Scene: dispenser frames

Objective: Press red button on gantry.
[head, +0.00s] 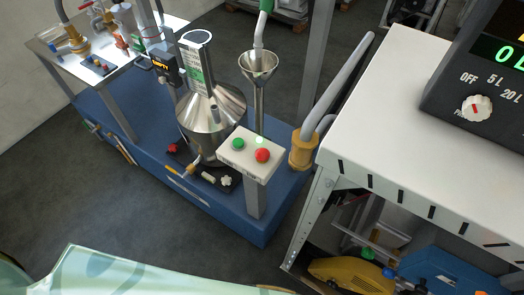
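The red button (262,155) is a round knob on the sloped top of a white control box (247,168). A green button (238,143) sits to its left on the same box. The box stands on a short grey post (254,199) at the near end of a blue base (232,217). Nothing touches or covers the red button. Neither of my grippers shows in the head view.
A steel funnel (258,66) and a conical steel vessel (205,110) stand behind the box. A white-topped table (420,130) with a dial unit (470,95) is on the right. Grey floor (165,225) is clear in front of the blue base.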

